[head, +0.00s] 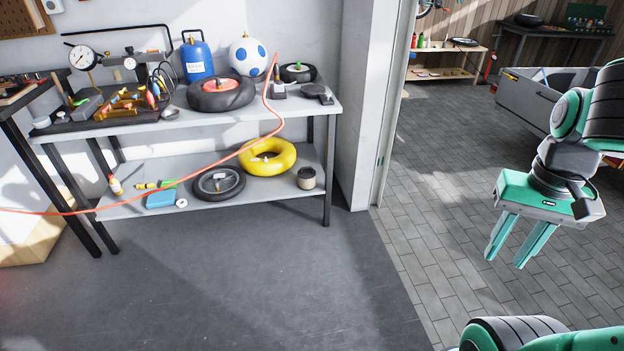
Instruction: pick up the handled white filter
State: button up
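I cannot single out the handled white filter with certainty in the head view. A small white round piece (41,122) sits at the left end of the bench's upper shelf, and I see no clear handle on it. A small pale grey rounded piece (170,112) lies right of the tool tray, with a thin stem rising from it. My gripper (506,262) hangs at the right over the tiled floor, fingers pointing down. Its fingers are apart with nothing between them. It is far from the bench and touches nothing.
The two-tier grey bench (250,110) holds a tool tray (112,120), blue gas bottle (197,58), dotted ball (248,57) and dark tyre (222,94). An orange hose (230,158) crosses its front. A yellow ring (267,168) lies below. The floor before it is clear.

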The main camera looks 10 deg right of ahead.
aim_at(306, 176)
jog(key=i, duration=0.85)
jog(key=u, duration=0.05)
